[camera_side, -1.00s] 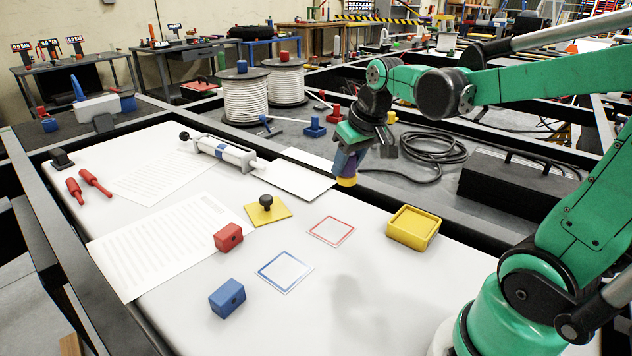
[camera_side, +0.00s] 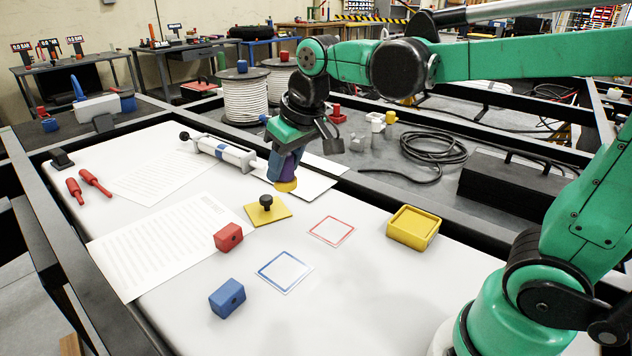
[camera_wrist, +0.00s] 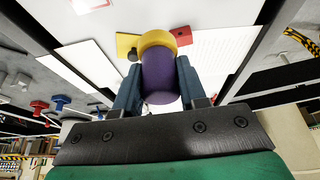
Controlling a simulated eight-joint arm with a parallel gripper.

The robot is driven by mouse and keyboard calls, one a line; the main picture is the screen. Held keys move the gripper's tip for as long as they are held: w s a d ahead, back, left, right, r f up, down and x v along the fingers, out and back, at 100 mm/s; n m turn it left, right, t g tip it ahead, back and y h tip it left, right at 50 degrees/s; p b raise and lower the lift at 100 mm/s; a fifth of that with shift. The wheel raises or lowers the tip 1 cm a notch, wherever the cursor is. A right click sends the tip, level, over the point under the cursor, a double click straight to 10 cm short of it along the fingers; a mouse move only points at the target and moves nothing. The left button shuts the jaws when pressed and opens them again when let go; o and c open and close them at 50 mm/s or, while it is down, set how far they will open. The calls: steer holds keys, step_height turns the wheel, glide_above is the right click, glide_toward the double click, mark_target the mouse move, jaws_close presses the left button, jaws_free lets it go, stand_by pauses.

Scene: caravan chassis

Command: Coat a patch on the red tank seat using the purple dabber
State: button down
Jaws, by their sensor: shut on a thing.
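My gripper (camera_side: 285,157) is shut on the purple dabber (camera_side: 293,167), which points down with its yellow end (camera_side: 286,186) lowest. The yellow end is above the table, just behind the yellow plate with a black knob. In the wrist view, the purple dabber (camera_wrist: 163,82) sits between two blue-grey fingers, its yellow end (camera_wrist: 158,40) facing away. A red-outlined square (camera_side: 331,231), apparently the red tank seat, lies flat on the white surface, in front and to the right of my gripper. No coating shows inside its outline.
The yellow plate (camera_side: 280,213) stands left of the red-outlined square. A yellow tray (camera_side: 428,240) is to the right. A blue-outlined square (camera_side: 284,271), a red block (camera_side: 228,237) and a blue block (camera_side: 227,298) lie nearer. A white cylinder device (camera_side: 222,153) lies behind left.

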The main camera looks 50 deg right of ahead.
steer(key=shift+w+d+f, duration=0.5)
steer(key=shift+d+f, duration=1.45)
steer(key=shift+f, duration=0.5)
steer(key=shift+w+d+f, duration=0.55)
steer(key=shift+d+f, duration=1.35)
steer(key=shift+f, duration=0.5)
steer(key=shift+w+d+f, duration=0.5)
steer(key=shift+d+f, duration=1.45)
steer(key=shift+f, duration=0.5)
steer(key=shift+s+f, duration=0.15)
steer(key=shift+f, duration=0.7)
steer(key=shift+s, duration=3.35)
steer(key=shift+w, duration=3.5)
steer(key=shift+d, duration=0.3)
steer(key=shift+s+d, duration=0.15)
steer(key=shift+s, duration=3.2)
steer(key=shift+w, duration=3)
steer(key=shift+w+r, duration=0.2)
steer(key=shift+r, duration=0.55)
steer(key=shift+w+r, duration=0.15)
steer(key=shift+r, duration=3.1)
